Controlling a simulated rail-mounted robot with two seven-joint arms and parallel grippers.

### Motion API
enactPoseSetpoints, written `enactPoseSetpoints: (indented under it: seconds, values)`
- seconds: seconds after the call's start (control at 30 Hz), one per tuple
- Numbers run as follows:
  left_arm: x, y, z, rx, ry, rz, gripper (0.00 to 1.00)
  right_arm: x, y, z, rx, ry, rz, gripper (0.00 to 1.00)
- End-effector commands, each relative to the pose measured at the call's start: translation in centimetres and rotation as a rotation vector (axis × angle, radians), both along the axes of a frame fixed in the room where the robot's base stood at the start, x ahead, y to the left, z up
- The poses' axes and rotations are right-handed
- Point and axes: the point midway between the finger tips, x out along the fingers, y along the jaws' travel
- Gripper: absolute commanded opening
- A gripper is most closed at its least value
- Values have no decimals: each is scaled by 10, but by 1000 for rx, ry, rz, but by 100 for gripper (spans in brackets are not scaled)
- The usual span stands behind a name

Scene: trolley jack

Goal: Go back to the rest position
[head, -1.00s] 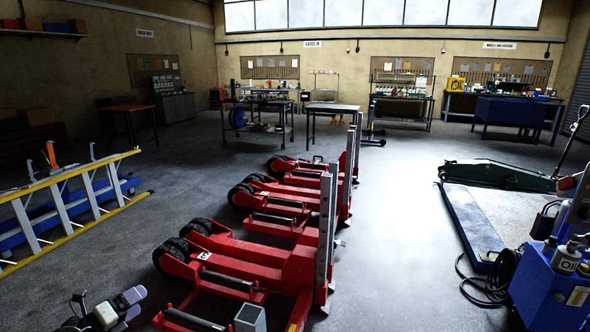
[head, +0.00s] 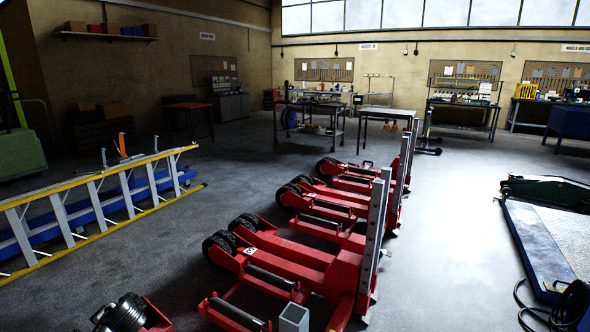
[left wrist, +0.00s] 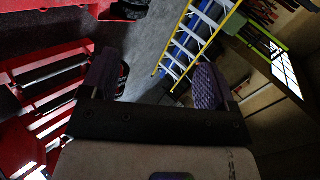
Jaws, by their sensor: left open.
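My left gripper (left wrist: 155,84) shows in the left wrist view. Its two purple-padded fingers stand well apart with nothing between them. Beyond them are the dark floor and a yellow-edged ladder, with red lift parts to the left; the gripper appears clear of them. No gripper shows in the head view, and my right gripper is in neither view. The green trolley jack (head: 548,192) is at the right of the head view, cut off by the frame edge, at the far end of a blue-framed platform (head: 540,250).
Red wheeled lifts (head: 290,262) with grey upright posts stand in a row at the middle. A yellow and grey ladder (head: 95,200) lies on its side at the left. Workbenches (head: 310,115) line the back. A black cable (head: 555,305) lies at the lower right. Open floor separates lifts and platform.

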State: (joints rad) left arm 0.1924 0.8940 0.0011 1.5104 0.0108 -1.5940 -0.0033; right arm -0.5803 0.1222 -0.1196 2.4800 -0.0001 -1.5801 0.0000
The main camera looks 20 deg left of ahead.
Motion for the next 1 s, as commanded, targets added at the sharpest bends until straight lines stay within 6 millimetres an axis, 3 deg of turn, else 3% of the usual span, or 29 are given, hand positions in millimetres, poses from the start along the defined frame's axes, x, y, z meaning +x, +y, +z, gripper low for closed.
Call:
enactPoseSetpoints:
  seconds: [0.03, 0.27, 0.37, 0.53, 0.7, 0.8, 1.0]
  values:
    - [0, -24, -22, -22, 8, -47, 81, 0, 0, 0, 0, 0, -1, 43]
    - [-16, -120, -89, -142, 34, -191, 81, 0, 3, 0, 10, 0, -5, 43]
    - [-34, -175, -118, -219, 40, -259, 81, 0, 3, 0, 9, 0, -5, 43]
    - [-84, -282, -154, -396, 31, -365, 81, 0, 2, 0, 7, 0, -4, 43]
    - [-140, -372, -158, -573, -5, -421, 81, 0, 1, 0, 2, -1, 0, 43]
    - [-168, -411, -149, -661, -34, -429, 81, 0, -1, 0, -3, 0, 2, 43]
    - [-216, -470, -118, -819, -106, -414, 81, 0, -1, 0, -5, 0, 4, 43]
